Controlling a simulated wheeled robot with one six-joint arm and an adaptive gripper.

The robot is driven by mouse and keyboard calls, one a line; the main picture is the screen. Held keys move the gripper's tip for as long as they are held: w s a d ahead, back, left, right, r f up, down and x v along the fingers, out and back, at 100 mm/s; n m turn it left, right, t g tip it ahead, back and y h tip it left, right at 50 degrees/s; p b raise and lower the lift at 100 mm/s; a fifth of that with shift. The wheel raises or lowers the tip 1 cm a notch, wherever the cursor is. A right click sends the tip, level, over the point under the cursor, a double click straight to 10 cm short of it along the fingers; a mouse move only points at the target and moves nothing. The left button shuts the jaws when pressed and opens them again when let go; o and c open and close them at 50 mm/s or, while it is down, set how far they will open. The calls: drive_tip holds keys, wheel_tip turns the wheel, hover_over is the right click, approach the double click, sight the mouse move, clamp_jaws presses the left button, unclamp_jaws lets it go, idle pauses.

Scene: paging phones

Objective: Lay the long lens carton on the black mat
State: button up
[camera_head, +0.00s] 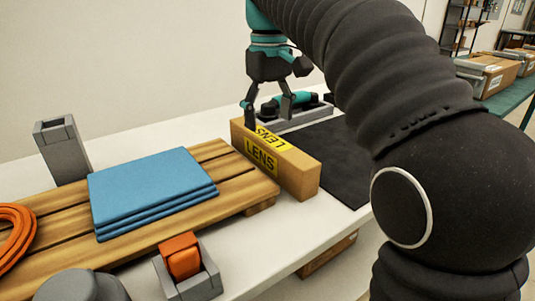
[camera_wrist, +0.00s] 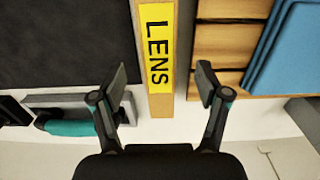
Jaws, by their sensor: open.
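The long lens carton (camera_head: 291,168) is a brown box with a yellow LENS label. In the head view it lies on the white table between the pallet and the black mat (camera_head: 338,150). In the wrist view the carton (camera_wrist: 157,103) runs up the middle, with the mat (camera_wrist: 60,45) to its left. My gripper (camera_head: 268,117) is open above the carton's far end. In the wrist view its fingertips (camera_wrist: 161,80) stand apart on either side of the carton, with nothing held. Whether the fingertips reach down beside the carton is hard to tell.
A wooden pallet (camera_head: 62,218) with folded blue cloth (camera_head: 150,190) lies left of the carton. A grey tray with a teal tool (camera_head: 292,101) stands behind the mat. An orange item in a grey holder (camera_head: 183,260) sits in front. The mat's visible part is bare.

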sight(269, 138)
wheel_tip(269, 138, down, 8)
drive_tip(key=shift+w+f+b, duration=0.1)
drive_tip(key=shift+w+b, duration=0.05)
drive_tip(key=shift+b, duration=0.65)
clamp_jaws()
